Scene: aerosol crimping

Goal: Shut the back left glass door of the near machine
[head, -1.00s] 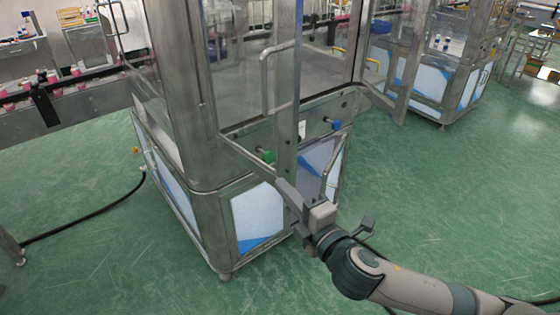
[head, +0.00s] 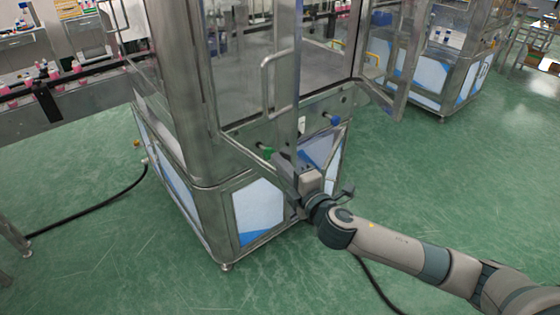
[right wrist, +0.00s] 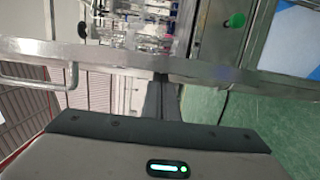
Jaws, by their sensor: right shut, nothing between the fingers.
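The near machine (head: 180,110) is a steel cabinet with glass walls. Its glass door on the left, with a looped handle (head: 264,88), stands ajar. The door's steel free edge (head: 285,120) is off the frame. My right gripper (head: 284,164) is shut and empty at the lower end of that edge. In the right wrist view its fingers (right wrist: 163,98) are close up to the door's steel rail (right wrist: 130,58). I cannot tell whether they touch it. The rail's lower end is partly hidden by the gripper. My left gripper is not in view.
Another glass door (head: 385,95) stands open at the machine's right side. Green (head: 266,152) and blue (head: 335,121) knobs sit on the front panel below the doors. A second machine (head: 450,60) stands behind on the right.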

